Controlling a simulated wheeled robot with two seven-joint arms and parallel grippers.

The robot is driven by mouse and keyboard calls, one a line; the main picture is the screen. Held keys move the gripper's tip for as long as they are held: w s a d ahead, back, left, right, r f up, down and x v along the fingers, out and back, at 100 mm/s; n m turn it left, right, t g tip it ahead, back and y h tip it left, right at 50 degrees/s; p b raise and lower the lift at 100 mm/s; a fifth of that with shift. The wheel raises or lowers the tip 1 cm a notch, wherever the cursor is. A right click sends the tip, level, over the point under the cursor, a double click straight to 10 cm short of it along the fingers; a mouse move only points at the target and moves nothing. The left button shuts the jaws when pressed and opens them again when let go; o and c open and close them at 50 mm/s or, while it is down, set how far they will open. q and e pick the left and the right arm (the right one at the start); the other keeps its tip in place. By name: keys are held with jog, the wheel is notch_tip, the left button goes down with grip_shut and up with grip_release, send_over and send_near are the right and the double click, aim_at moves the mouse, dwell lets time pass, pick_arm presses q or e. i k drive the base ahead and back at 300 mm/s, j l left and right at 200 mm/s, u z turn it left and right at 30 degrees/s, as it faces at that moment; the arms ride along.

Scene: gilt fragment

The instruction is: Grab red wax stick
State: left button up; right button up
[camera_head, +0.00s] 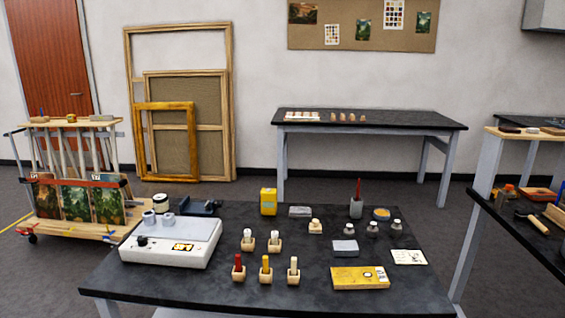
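The red wax stick (238,261) stands upright in a small wooden holder (238,275) on the black table (210,295), toward the front and left of the table's middle. A yellow stick (265,262) and a cream stick (294,264) stand to its right, each in its own wooden holder. Neither of my grippers is in view.
A white device (165,250) with a small display stands left of the sticks. Two more holders with white-topped pieces (247,236) are just behind. A yellow box (360,277) lies to the right. The front strip of the table is clear.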

aim_at(238, 256)
jog(key=i+l+u, duration=0.15)
jog(key=i+u, duration=0.2)
jog(key=i, duration=0.55)
